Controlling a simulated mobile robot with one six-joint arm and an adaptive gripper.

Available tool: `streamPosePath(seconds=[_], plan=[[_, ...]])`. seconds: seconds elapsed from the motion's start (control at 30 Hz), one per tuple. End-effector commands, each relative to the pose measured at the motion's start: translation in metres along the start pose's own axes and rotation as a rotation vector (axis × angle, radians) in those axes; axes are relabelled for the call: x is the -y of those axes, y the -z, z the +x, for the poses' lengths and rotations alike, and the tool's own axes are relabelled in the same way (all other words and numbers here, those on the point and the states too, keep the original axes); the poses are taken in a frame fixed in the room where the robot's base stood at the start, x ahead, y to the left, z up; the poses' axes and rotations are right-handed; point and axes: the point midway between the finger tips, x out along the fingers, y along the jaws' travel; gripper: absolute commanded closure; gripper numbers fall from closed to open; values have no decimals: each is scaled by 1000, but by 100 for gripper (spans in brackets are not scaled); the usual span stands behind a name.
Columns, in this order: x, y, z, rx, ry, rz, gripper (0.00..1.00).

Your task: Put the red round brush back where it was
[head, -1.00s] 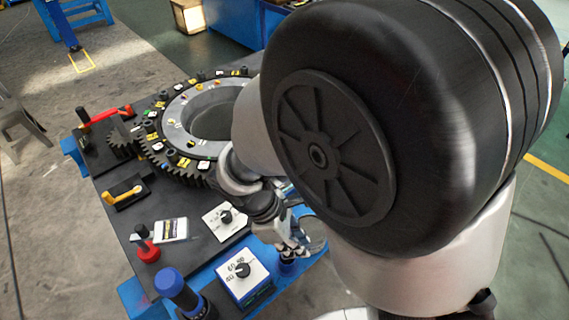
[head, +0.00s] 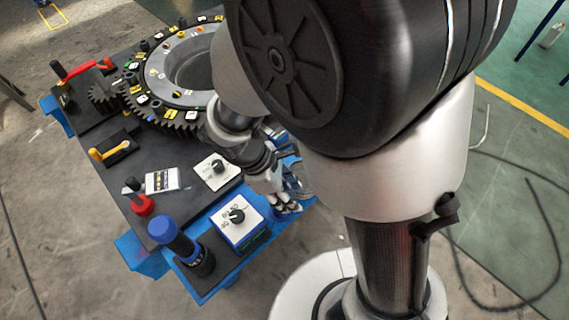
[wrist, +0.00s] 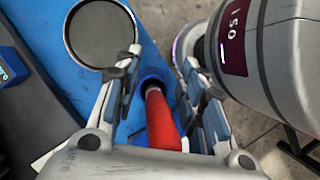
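The red round brush (wrist: 162,122) shows in the wrist view as a red shaft between my fingers. Its far end meets a dark blue round holder (wrist: 150,78) on the blue surface; how deep it sits I cannot tell. My gripper (wrist: 160,73) is open, with one finger on each side of the red shaft and a visible gap to each. In the head view my gripper (head: 287,203) is low over the blue shelf at the bench's right side. The brush is hidden there behind my gripper and arm.
A round dark dish with a metal rim (wrist: 101,34) lies left of the fingers. A grey cylinder with a maroon label (wrist: 270,50) is close on the right. A white-topped dial box (head: 237,222) and a blue-capped black cylinder (head: 176,240) stand nearby. A large gear ring (head: 180,65) is behind.

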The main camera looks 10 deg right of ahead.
Motion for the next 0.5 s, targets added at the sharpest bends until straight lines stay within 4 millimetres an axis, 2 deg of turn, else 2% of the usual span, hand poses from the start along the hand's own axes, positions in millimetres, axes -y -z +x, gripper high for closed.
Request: streamPosePath(seconds=[0.17,0.5], plan=[[0,-1,-17,-1,-2,0,63],[0,-1,-89,-2,-3,-1,63]])
